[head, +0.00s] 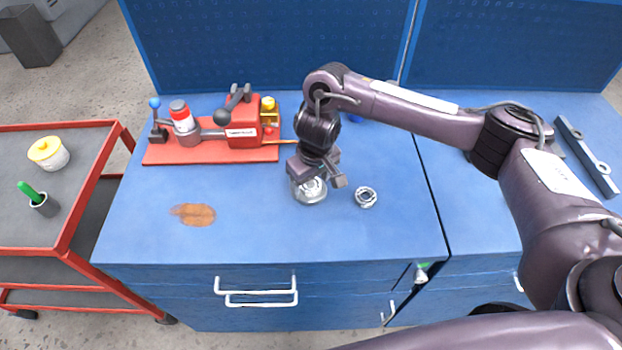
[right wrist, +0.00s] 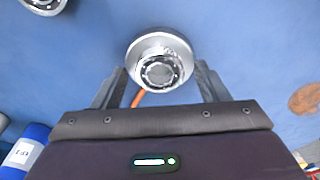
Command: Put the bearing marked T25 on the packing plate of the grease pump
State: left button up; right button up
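A round silver packing plate (head: 311,200) stands on the blue bench, with an orange hose near it; it also shows in the right wrist view (right wrist: 140,47). A metal bearing (right wrist: 160,71) appears to lie on the plate; its marking is not readable. My right gripper (head: 317,180) is over the plate, with its fingers apart on either side of the bearing in the right wrist view (right wrist: 158,88). I see a gap on each side. A second bearing (head: 366,197) lies on the bench right of the plate, its marking unreadable. The red grease pump (head: 242,130) stands behind left. My left gripper is not in view.
A blue cylinder with a label (right wrist: 27,148) stands near the gripper, mostly hidden by my arm in the head view. A brown stain (head: 194,214) marks the bench front left. A red trolley (head: 75,225) stands left. A grey bar (head: 587,157) lies far right. The bench front is clear.

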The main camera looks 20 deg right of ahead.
aim_at(315, 189)
notch_tip(315, 189, up, 12)
jog(key=s+p, duration=0.1)
jog(key=p, duration=0.1)
jog(key=shift+s+d+r+p, duration=0.15)
jog(key=shift+s+d+p, duration=0.05)
jog(key=shift+p, duration=0.1)
dwell(0.6)
